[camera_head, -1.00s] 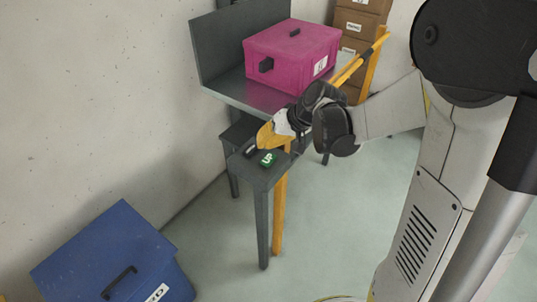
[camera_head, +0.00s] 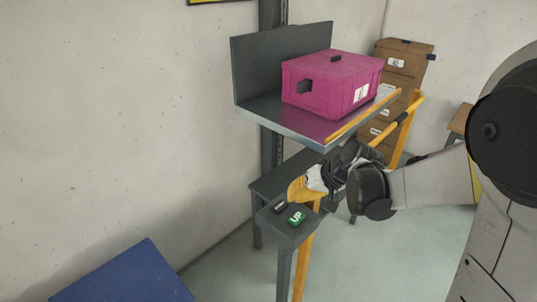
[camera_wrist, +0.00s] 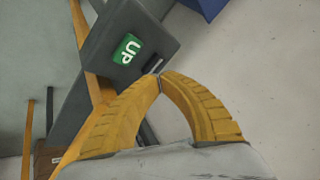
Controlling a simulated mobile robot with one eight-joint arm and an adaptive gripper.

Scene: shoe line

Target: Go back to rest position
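My gripper (camera_head: 293,192) has yellow fingers and hangs above the small grey control panel (camera_head: 287,232) below the metal shelf. In the wrist view the two curved finger tips (camera_wrist: 159,78) meet, with nothing visible between them. Just beyond the tips is a small black piece (camera_wrist: 151,65) on the panel; I cannot tell whether the tips touch it. A green button marked UP (camera_wrist: 127,49) is beside it, also visible in the head view (camera_head: 297,217). My arm reaches in from the right.
A pink box (camera_head: 325,92) sits on the grey metal shelf (camera_head: 262,112), whose yellow bars and legs are close to my gripper. Brown boxes (camera_head: 402,68) are stacked behind. A blue box (camera_head: 125,280) stands at lower left. Some floor is clear (camera_head: 235,270).

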